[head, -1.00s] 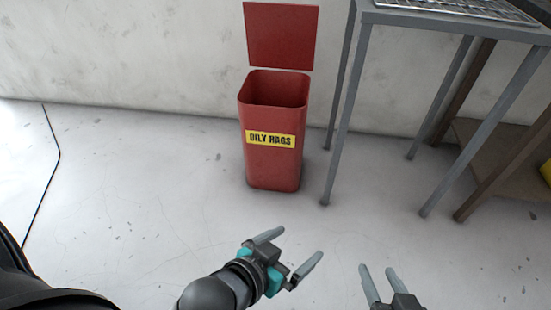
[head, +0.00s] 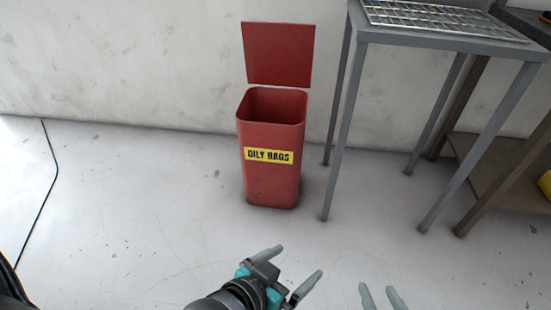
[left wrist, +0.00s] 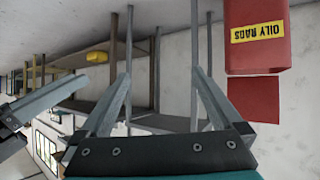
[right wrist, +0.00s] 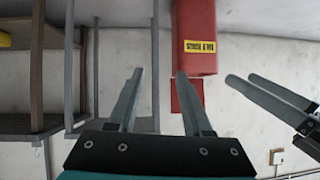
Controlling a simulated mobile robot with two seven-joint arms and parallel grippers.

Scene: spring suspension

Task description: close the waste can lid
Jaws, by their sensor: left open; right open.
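The red waste can (head: 270,180) stands upright on the floor by the wall, with a yellow "OILY RAGS" label. Its top is open, and its flat red lid (head: 277,54) stands raised at the back edge. The can (left wrist: 257,55) and lid (left wrist: 254,99) show upside down in the left wrist view, and the can (right wrist: 195,25) and lid (right wrist: 187,95) likewise in the right wrist view. My left gripper (head: 295,264) is open and empty, in front of the can and apart from it. My right gripper (head: 377,290) is open and empty, further right.
A grey metal table (head: 440,45) with a wire grid (head: 445,18) on top stands close to the can's right. A brown shelf unit (head: 497,172) stands beyond it. The pale floor (head: 140,210) left of the can is clear. The wall (head: 120,60) is behind.

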